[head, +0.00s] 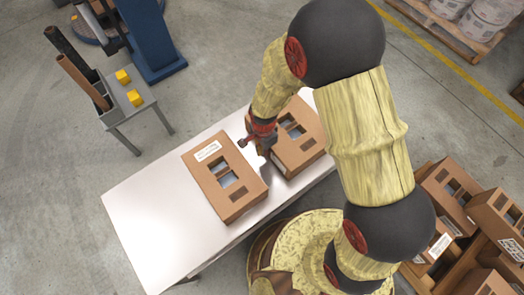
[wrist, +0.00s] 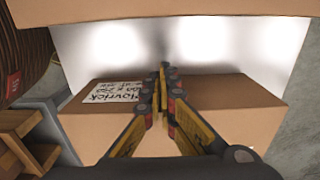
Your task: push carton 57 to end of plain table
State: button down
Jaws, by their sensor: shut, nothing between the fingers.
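Two brown cartons lie on the plain table (head: 150,215). The left carton (head: 238,203) has a white label and cut-out windows. The right carton (head: 300,152) lies partly behind my arm. I cannot read the number 57 on either. My gripper (head: 263,150) is shut and empty, at the gap between them, beside the right carton's left edge. In the wrist view its closed fingertips (wrist: 164,75) point toward the bright tabletop gap. A labelled carton (wrist: 225,100) is below them and another carton's side (wrist: 180,10) crosses the top. Contact is unclear.
The table's left part is bare. A small grey stand (head: 133,103) with yellow blocks and a blue post (head: 152,40) are at upper left. A wooden crate of several cartons (head: 440,275) stands at lower right. A loaded pallet (head: 465,40) is at upper right.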

jog(key=w+d+p, duration=0.1)
jog(key=w+d, duration=0.5)
jog(key=d, duration=0.2)
jog(key=w+d+p, duration=0.1)
jog(key=w+d, duration=0.6)
jog(key=d, duration=0.2)
jog(key=w+d+p, duration=0.1)
jog(key=w+d, duration=0.6)
jog(key=d, duration=0.2)
jog(key=shift+d+p, duration=0.25)
jog(key=shift+p, duration=0.15)
